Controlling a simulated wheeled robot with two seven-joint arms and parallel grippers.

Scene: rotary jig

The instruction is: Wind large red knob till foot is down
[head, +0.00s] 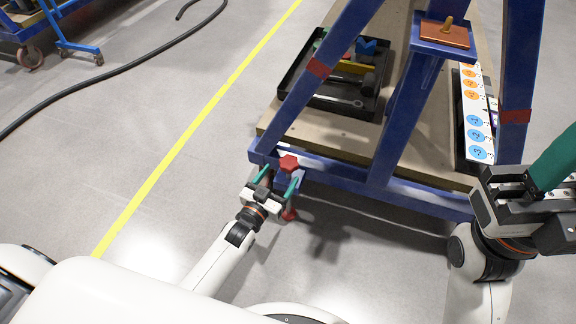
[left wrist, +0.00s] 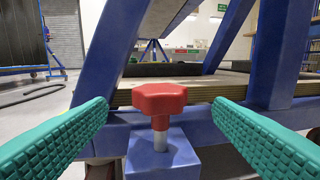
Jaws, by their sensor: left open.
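The large red knob (head: 289,163) sits on a short metal stem above a blue block (left wrist: 163,157) at the near left corner of the blue jig frame. In the left wrist view the knob (left wrist: 160,99) is centred between two teal fingers, with a gap on each side. My left gripper (head: 278,180) is open around the knob, not visibly touching it. A red foot (head: 289,214) shows below the corner, partly hidden by the gripper; I cannot tell whether it touches the floor. My right gripper (head: 548,170) is at the right edge, its fingers partly out of frame.
A black tray (head: 345,103) with tools lies on the wooden deck. A white strip with coloured discs (head: 473,110) and a brown block with a peg (head: 445,35) are farther right. A yellow line (head: 185,137) and black hose (head: 110,77) cross the open floor at left.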

